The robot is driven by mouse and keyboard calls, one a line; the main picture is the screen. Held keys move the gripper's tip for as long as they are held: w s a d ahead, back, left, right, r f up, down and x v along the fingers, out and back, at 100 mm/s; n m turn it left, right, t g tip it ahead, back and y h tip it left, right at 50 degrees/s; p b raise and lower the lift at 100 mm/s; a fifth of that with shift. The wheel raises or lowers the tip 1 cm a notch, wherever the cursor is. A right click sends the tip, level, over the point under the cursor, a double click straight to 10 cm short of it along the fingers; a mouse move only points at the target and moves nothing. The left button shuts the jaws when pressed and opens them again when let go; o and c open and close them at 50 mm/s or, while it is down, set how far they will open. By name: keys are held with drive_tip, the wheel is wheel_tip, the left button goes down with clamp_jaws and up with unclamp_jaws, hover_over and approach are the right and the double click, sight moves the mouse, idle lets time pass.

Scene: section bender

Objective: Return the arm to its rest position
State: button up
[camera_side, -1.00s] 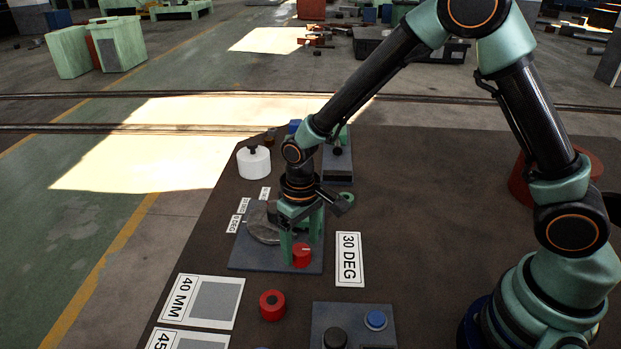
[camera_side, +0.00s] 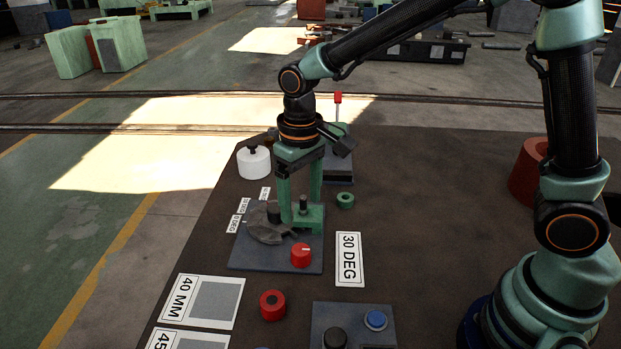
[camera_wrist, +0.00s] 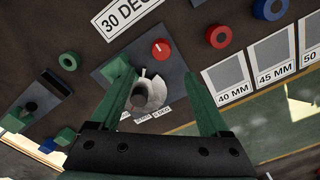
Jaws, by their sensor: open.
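My gripper (camera_side: 299,222) hangs above the section bender (camera_side: 250,255), its fingers pointing down. Its jaws are open, with nothing held between them. The bender is a grey plate with a grey disc (camera_side: 268,226), a green block (camera_side: 308,219) and a red knob (camera_side: 301,255). In the wrist view, the fingers (camera_wrist: 168,100) spread to both sides of the disc's post (camera_wrist: 149,93), and the red knob (camera_wrist: 161,49) shows beyond. The left finger covers part of the plate in that view.
A "30 DEG" card (camera_side: 349,260) lies right of the bender. A red ring (camera_side: 272,305) and a panel with a blue button (camera_side: 375,320) are at the front. A white canister (camera_side: 254,162) stands at the left edge. A red cylinder (camera_side: 528,172) stands near my arm. The table's back right is clear.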

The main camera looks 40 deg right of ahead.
drive_tip(key=s+d+r+m+t, duration=0.1)
drive_tip(key=s+d+r+t, duration=0.4)
drive_tip(key=s+d+r, duration=0.5)
drive_tip(key=d, duration=0.2)
drive_tip(key=shift+d+r+t, duration=0.3)
drive_tip(key=shift+d+r, duration=0.1)
